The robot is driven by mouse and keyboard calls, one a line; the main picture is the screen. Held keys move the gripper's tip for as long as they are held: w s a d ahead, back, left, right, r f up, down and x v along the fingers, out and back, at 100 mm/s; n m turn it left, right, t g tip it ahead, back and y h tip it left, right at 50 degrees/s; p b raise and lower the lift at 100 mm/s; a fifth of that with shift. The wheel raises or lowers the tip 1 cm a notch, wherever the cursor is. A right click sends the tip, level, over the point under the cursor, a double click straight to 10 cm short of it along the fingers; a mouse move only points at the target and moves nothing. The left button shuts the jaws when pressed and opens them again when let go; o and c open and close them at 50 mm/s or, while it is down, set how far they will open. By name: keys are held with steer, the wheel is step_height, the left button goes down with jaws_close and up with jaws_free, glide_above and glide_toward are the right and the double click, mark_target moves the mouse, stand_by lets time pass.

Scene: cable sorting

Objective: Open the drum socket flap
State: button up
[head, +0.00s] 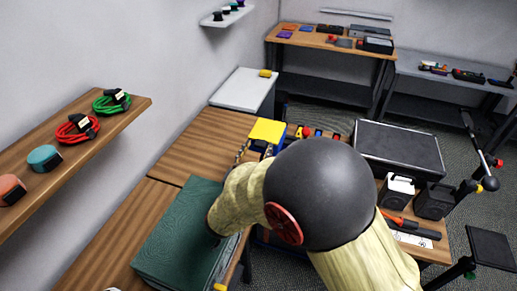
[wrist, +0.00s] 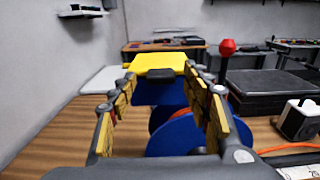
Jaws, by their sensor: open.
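The cable drum (wrist: 185,135) shows blue round sides in the wrist view, low between and behind my fingers. A yellow flap (wrist: 155,62) with a dark lip on its near edge lies beyond my fingertips, above a blue part. The flap also shows in the head view (head: 268,130). My gripper (wrist: 160,88) is open and empty, with one yellow-padded finger to each side of the flap's lip. I cannot tell whether the fingers touch it. In the head view my arm hides most of the drum and the gripper.
A green box (head: 185,235) stands on the wooden bench left of my arm. A dark case (head: 400,148), speakers and an orange-handled tool lie to the right. A red-knobbed stick (wrist: 227,48) rises right of my gripper. A shelf (head: 60,180) with coiled cables hangs at left.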

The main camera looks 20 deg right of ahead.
steer(key=shift+w+d, duration=0.4)
steer(key=shift+w, duration=0.15)
steer(key=c, duration=0.3)
jaws_close()
stand_by(0.3)
